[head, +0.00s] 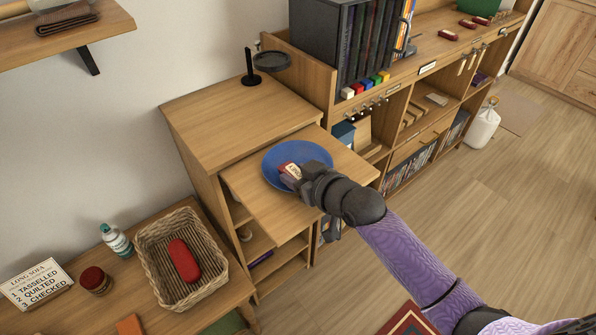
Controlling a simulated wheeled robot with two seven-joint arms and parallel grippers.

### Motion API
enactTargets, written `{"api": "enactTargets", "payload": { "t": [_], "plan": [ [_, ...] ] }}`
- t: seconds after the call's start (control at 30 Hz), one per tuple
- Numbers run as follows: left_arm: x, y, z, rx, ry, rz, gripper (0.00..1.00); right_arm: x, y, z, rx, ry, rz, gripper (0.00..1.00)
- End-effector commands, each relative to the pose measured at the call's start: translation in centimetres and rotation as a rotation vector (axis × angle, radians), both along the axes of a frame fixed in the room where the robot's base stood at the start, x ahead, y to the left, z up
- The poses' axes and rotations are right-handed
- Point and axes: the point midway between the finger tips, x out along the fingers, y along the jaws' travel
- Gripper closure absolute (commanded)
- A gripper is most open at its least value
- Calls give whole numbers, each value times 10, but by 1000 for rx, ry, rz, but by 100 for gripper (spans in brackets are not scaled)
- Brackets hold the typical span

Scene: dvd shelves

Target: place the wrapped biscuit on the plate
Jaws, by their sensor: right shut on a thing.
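The blue plate (285,153) lies on a pulled-out wooden board of the cabinet in the middle of the head view. My right gripper (296,174) reaches in from the right, over the plate. It is shut on the wrapped biscuit (290,169), a small red and cream packet. The packet is over the plate's middle. I cannot tell whether it touches the plate. The gripper hides the plate's lower right part. My left gripper is not in view.
A round dark magnifier on a stand (251,80) stands on the cabinet top behind the plate. A wicker basket (148,270) with a red case (184,261) is at lower left. A shelf unit with a box of discs (318,40) stands at right. The floor at right is mostly clear.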

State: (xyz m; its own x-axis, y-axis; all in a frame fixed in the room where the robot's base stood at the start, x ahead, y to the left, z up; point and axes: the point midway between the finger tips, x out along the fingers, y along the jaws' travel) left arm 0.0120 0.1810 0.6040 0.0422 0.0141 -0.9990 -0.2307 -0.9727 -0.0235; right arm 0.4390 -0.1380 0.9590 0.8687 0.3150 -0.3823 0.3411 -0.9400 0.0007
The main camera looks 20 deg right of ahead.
Motion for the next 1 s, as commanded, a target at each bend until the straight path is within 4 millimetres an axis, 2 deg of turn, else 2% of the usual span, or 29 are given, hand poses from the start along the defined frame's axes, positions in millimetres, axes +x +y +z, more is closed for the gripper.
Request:
{"api": "enactTargets", "payload": {
  "t": [0.03,0.07,0.2,0.47,0.6,0.67,0.83,1.0],
  "plan": [
    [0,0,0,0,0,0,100,0,0,0,0,0,0,100],
    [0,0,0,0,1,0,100,0,0,0,0,0,0,45],
    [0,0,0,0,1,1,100,0,0,0,0,0,0,16],
    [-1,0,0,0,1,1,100,0,0,1,0,0,0,16],
    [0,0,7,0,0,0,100,0,0,15,0,-2,-1,16],
    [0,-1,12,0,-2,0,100,-11,-4,20,-1,2,-1,16],
    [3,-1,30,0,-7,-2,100,-54,-19,40,-4,3,2,16],
    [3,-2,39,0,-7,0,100,-89,-32,54,-2,3,0,16]
  ]
}}
